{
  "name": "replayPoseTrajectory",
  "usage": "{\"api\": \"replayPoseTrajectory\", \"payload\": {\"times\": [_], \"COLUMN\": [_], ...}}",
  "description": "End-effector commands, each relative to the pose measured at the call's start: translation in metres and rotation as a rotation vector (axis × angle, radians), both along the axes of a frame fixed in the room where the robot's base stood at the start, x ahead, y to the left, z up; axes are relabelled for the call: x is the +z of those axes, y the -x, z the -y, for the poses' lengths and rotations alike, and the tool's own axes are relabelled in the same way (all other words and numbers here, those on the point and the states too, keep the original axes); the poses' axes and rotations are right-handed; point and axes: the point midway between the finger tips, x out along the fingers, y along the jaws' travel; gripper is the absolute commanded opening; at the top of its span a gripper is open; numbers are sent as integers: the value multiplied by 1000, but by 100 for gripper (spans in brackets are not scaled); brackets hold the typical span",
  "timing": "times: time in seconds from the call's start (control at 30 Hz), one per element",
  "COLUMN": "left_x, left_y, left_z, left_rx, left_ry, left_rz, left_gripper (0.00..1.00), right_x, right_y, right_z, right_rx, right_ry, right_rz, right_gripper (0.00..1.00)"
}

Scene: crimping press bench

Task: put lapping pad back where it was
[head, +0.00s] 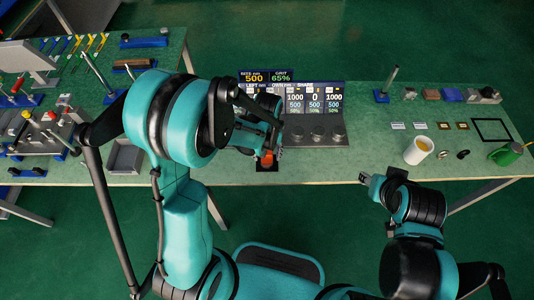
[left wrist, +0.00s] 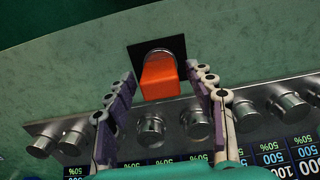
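An orange-red block (left wrist: 160,78), which may be the lapping pad, stands at a black square (left wrist: 173,46) on the bench, with a round metal part at its far end. The block also shows in the head view (head: 267,160), partly hidden by my left gripper. My left gripper (left wrist: 162,92) is open, with one finger on each side of the block and small gaps visible on both sides. In the head view the left gripper (head: 266,149) is right over the block. My right gripper (head: 382,180) is empty near the bench's front edge; its finger opening is unclear.
A grey panel with knobs (head: 318,132) and a display (head: 265,77) stand behind the block. At right are a white cup (head: 418,150), a black square frame (head: 492,130), a green can (head: 506,154) and small blocks. Tools crowd the left bench, near a grey tray (head: 125,157).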

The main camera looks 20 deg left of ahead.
Motion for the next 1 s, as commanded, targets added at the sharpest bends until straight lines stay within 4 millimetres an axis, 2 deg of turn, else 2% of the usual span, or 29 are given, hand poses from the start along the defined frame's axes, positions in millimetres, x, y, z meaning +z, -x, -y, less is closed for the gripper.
{"api": "replayPoseTrajectory", "payload": {"times": [0.17,0.27,0.7,1.0], "left_x": [2,11,102,133], "left_y": [0,0,-1,3], "left_z": [0,0,0,-2], "left_rx": [0,0,0,-10], "left_ry": [0,0,0,3], "left_rz": [0,0,0,26], "left_gripper": [54,54,54,54], "right_x": [2,7,41,46], "right_y": [0,0,0,0], "right_z": [0,0,0,0], "right_rx": [0,0,0,0], "right_ry": [0,0,0,0], "right_rz": [0,0,0,0], "right_gripper": [40,40,40,40]}}
